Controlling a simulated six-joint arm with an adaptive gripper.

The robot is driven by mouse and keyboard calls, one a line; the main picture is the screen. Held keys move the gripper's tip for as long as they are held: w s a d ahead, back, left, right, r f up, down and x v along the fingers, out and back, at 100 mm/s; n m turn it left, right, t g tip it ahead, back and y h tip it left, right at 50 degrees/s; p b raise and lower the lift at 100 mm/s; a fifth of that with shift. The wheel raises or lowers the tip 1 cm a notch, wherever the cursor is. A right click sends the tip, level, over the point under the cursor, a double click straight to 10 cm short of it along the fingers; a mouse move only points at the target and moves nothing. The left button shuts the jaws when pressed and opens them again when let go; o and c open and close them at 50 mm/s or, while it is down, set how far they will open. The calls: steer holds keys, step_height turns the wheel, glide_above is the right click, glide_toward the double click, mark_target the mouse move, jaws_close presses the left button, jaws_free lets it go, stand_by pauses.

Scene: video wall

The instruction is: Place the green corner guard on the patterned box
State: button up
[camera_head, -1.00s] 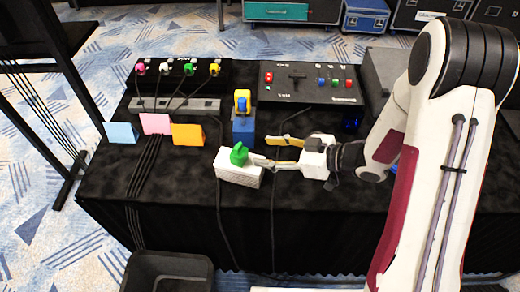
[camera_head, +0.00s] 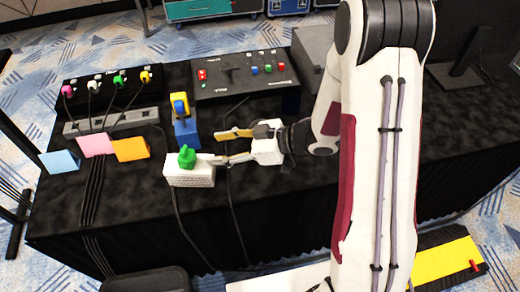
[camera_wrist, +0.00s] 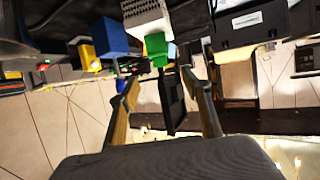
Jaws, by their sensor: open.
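The green corner guard (camera_head: 187,157) sits on top of the white patterned box (camera_head: 190,178), near the front edge of the black-covered table. My gripper (camera_head: 213,148) is open and empty just right of them. Its lower finger ends close to the box's right top edge; I cannot tell whether it touches. In the wrist view, the green guard (camera_wrist: 156,46) is against the patterned box (camera_wrist: 147,14), seen upside down, beyond my open fingers (camera_wrist: 160,78). The guard's underside is hidden.
A blue block with a yellow piece (camera_head: 183,118) stands behind the box. A black control panel (camera_head: 243,80) lies at the back. Cables hang over the table's front edge.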

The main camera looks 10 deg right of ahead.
steer(key=shift+w, duration=0.1)
steer(key=w+d+r+m+t+h, duration=0.3)
steer(key=d+r+h, duration=0.25)
steer(key=d, duration=0.25)
steer(key=w+d+r+m+t+h, duration=0.2)
steer(key=w+d+r+h, duration=0.1)
steer(key=d+r+h, duration=0.3)
steer(key=s+d+r+m+g+h, duration=0.1)
steer(key=s+d+r+m, duration=0.25)
steer(key=s, duration=0.45)
steer(key=s+d+r+m+g+h, duration=0.1)
steer(key=s+d+r+m+h, duration=0.2)
steer(key=s, duration=0.4)
steer(key=s+a+m+g+y, duration=0.1)
steer(key=s+a, duration=0.1)
steer(key=s, duration=0.5)
steer(key=s+a+m+g+y, duration=0.1)
steer(key=s+a+y, duration=0.1)
steer(key=s, duration=0.5)
steer(key=shift+a+r+g, duration=0.3)
steer(key=shift+a+r, duration=0.1)
